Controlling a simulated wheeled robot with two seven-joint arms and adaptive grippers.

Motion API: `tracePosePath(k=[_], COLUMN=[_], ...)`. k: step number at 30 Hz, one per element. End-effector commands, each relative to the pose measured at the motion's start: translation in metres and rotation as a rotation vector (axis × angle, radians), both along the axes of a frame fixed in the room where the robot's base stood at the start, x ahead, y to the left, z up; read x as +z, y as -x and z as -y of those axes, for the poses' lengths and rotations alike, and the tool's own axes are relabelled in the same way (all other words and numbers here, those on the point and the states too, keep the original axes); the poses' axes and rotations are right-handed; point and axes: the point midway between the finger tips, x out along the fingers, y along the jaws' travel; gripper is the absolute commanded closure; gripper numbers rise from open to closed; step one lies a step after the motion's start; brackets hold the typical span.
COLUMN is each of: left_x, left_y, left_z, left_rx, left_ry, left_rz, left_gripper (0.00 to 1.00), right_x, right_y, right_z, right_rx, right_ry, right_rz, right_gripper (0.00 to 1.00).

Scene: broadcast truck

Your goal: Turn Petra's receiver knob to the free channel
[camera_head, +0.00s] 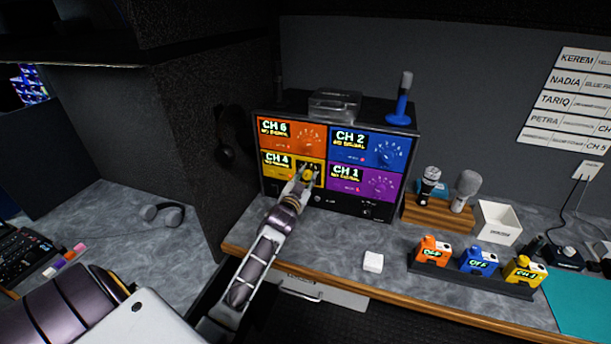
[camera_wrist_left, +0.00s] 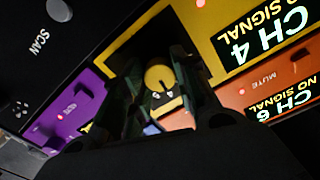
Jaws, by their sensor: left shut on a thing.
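A receiver rack (camera_head: 330,207) stands on the desk with four coloured panels: orange reads CH 6, blue CH 2, yellow CH 4 and purple CH 1. The displays say NO SIGNAL. My left gripper (camera_head: 308,175) is at the yellow panel, shut on its yellow knob (camera_wrist_left: 158,76). In the left wrist view the fingers flank the knob, and the yellow panel (camera_wrist_left: 228,45) with CH 4 shows upside down. The gripper covers most of the knob's dial marks. A name list (camera_head: 570,105) on the wall includes Petra; the text beside her name is too small to read. My right gripper is not in view.
Orange (camera_head: 433,250), blue (camera_head: 478,263) and yellow (camera_head: 525,271) packs stand in a dark tray at right. Microphones on a wooden stand (camera_head: 437,214) and a white box (camera_head: 497,222) are right of the rack. A small white block (camera_head: 373,262) lies on the front desk.

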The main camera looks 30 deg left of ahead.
Motion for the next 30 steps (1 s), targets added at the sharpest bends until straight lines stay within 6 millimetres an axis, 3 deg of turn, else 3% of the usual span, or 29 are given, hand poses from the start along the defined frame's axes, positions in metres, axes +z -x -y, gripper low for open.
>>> tracePosePath(k=[15,30], left_x=[0.001,0.0], left_y=[0.0,0.0], left_z=[0.001,0.001], left_rx=[-0.002,-0.001], left_ry=[-0.448,-0.613], left_rz=[-0.107,-0.146], left_gripper=[0.95,0.95], right_x=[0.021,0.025], right_y=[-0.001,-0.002], right_z=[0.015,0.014], right_rx=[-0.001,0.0], right_ry=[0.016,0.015], right_rz=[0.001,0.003], right_gripper=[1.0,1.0])
